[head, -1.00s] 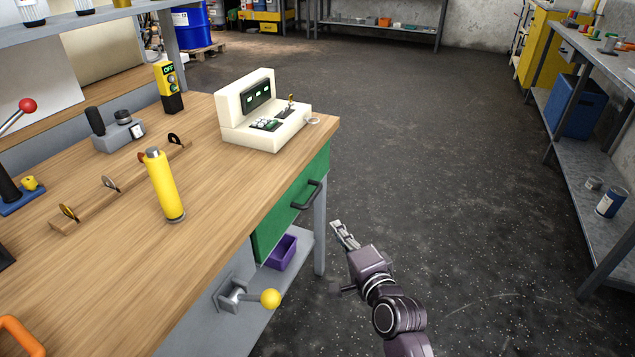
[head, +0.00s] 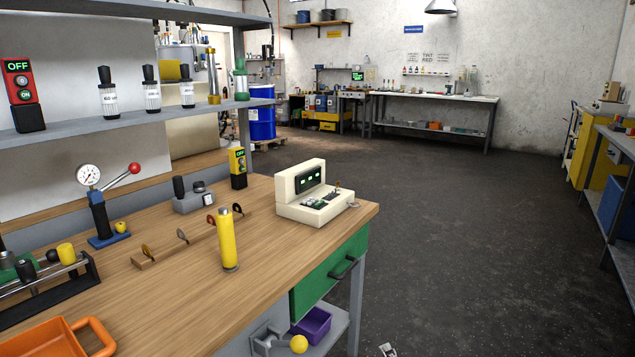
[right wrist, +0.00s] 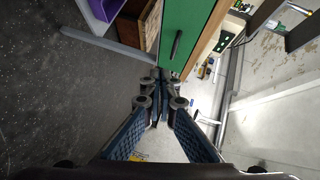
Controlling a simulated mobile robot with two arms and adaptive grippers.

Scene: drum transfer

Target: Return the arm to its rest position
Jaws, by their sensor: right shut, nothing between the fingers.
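My right gripper (head: 388,350) shows only as a small tip at the bottom edge of the head view, over the dark floor to the right of the workbench. In the right wrist view its fingers (right wrist: 160,100) are shut with nothing held. There the workbench's green drawer front (right wrist: 185,38) lies beyond the fingers, apart from them as far as I can tell. The rest of my right arm is hidden below the head view. My left gripper is not in view.
The wooden workbench (head: 180,300) fills the left, with a cream console (head: 312,198) and a yellow cylinder (head: 228,242) on it. A purple bin (head: 312,326) and a yellow knob (head: 299,344) are below. Open floor (head: 450,230) lies to the right. A blue drum (head: 262,120) stands behind.

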